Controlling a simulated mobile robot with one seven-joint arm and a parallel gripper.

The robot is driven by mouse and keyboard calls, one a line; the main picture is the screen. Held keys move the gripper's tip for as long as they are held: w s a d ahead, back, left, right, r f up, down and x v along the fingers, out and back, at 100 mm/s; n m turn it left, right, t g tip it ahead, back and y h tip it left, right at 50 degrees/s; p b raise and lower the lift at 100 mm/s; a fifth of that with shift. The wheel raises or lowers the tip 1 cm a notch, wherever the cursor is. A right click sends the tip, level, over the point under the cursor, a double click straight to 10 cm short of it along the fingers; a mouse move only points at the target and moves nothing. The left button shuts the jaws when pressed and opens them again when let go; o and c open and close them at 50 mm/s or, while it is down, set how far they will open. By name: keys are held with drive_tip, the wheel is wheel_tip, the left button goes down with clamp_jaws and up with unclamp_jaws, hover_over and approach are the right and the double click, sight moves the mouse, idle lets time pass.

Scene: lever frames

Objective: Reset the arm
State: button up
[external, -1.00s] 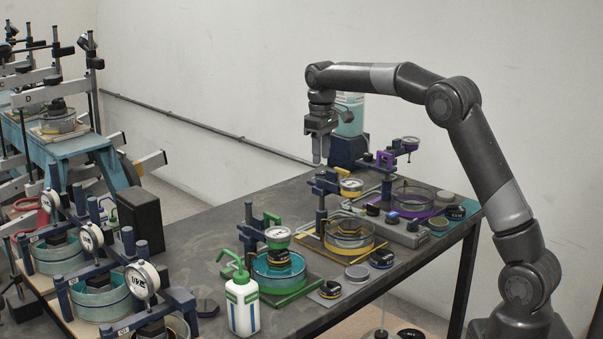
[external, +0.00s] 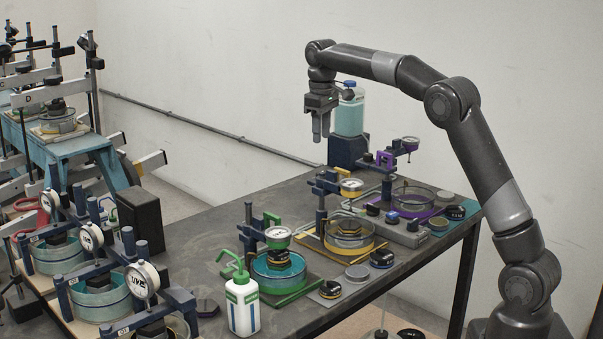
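My arm (external: 470,125) reaches up from the lower right and bends over toward the left above the table. My gripper (external: 321,138) hangs at its end with the fingers pointing down. It is in the air, to the left of the bottle with pale teal liquid (external: 349,115) in this picture, and nothing shows hanging from it. The fingers are small and seen from the side, so their gap is not clear.
The dark table (external: 205,232) carries setups with green (external: 279,272), yellow (external: 348,236) and purple (external: 413,200) parts. A white bottle with a green spout (external: 242,303) stands in front. A black box (external: 141,219) and dial gauges (external: 142,281) are at left. Bare wall lies behind.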

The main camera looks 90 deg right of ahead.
drive_tip(key=s+a+r+n+t+h, duration=0.1)
drive_tip(key=s+a+r, duration=0.15)
drive_tip(key=a, duration=1.15)
drive_tip(key=s+a+r+n+t, duration=0.1)
drive_tip(key=a+r+n+t, duration=0.15)
drive_tip(key=a, duration=1.15)
drive_tip(key=s+a+f+n+t, duration=0.1)
drive_tip(key=s+a+f, duration=0.4)
drive_tip(key=s+a, duration=0.3)
drive_tip(key=s+a+f+n+t+y, duration=0.1)
drive_tip(key=s+a+f, duration=0.5)
drive_tip(key=s+a, duration=0.3)
drive_tip(key=shift+a, duration=1.1)
drive_tip(key=shift+o, duration=0.2)
drive_tip(key=shift+n, duration=0.25)
